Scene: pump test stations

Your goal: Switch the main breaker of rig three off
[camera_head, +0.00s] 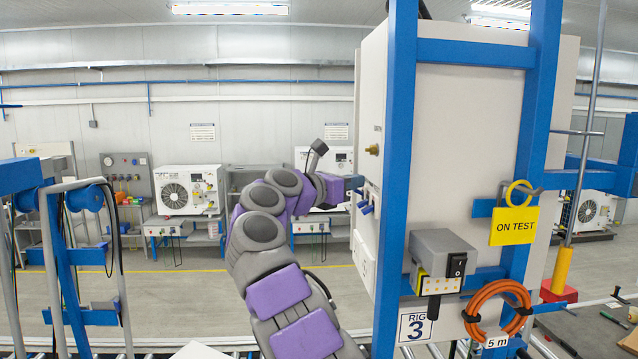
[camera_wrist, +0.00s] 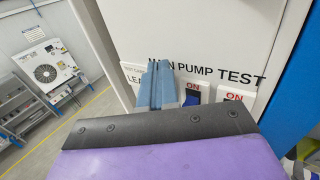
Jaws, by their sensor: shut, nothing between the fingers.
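The rig three panel shows edge-on in the head view (camera_head: 369,100), with blue switch levers (camera_head: 367,200) low on its narrow left side. In the wrist view the panel face (camera_wrist: 215,30) reads MAIN, PUMP and TEST, with MAIN partly covered by my fingers. My gripper (camera_wrist: 156,85) is shut and empty, its blue fingers right in front of the MAIN place, hiding any lever there. I cannot tell whether they touch it. A dark blue lever (camera_wrist: 193,98) with ON above it is just right of the fingers. In the head view my gripper (camera_head: 354,183) is beside the panel's left side.
Blue posts (camera_head: 393,180) frame the panel. A grey box with a black rocker switch (camera_head: 456,265), a yellow ON TEST tag (camera_head: 514,226), an orange cable coil (camera_head: 496,312) and a RIG 3 sign (camera_head: 416,328) are on its front. Another blue-framed rig (camera_head: 68,260) stands at the left.

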